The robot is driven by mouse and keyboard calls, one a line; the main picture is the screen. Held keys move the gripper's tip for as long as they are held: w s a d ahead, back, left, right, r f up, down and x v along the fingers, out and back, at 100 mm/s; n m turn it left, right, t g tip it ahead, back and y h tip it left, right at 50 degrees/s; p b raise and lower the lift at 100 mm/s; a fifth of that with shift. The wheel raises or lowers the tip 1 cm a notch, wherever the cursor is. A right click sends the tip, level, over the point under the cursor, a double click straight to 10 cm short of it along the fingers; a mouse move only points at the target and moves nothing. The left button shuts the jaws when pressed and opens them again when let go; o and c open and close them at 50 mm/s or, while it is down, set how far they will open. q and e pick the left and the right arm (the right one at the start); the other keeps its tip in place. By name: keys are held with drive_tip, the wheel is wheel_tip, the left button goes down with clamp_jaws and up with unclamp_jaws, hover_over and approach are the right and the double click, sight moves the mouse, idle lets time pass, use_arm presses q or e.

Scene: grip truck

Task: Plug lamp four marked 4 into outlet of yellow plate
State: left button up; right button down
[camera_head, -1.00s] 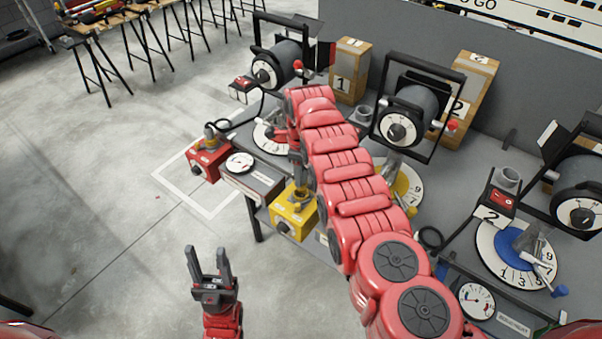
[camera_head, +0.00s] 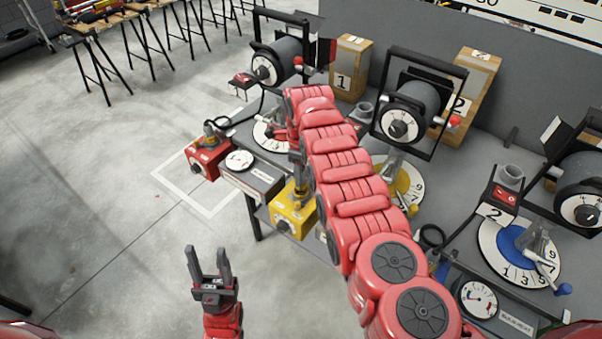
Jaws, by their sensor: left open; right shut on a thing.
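My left gripper (camera_head: 208,252) is open and empty, over the bare floor at lower left. My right arm reaches across the bench; its gripper (camera_head: 296,172) points down at the yellow outlet box (camera_head: 291,222). It is shut on a grey plug (camera_head: 299,192), at the top of that box. The arm partly hides the grip, and I cannot tell how deep the plug sits. A yellow disc (camera_head: 414,178) lies under the middle lamp (camera_head: 408,107), partly behind the arm. Other lamps stand at the left (camera_head: 282,62) and right (camera_head: 580,185). I can read no 4 marking on any lamp.
A red outlet box (camera_head: 207,160) with a plug and black cable is left of the yellow one. Gauge boxes (camera_head: 252,178) line the bench edge. Wooden blocks marked 1 (camera_head: 348,68) and 2 (camera_head: 466,88) stand behind.

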drive_tip(key=shift+f+b, duration=1.7)
drive_tip(key=shift+b, duration=0.2)
idle(0.9)
drive_tip(key=shift+c, duration=0.3)
unclamp_jaws()
drive_tip(key=shift+r+p, duration=1.85)
drive_tip(key=shift+r, duration=0.7)
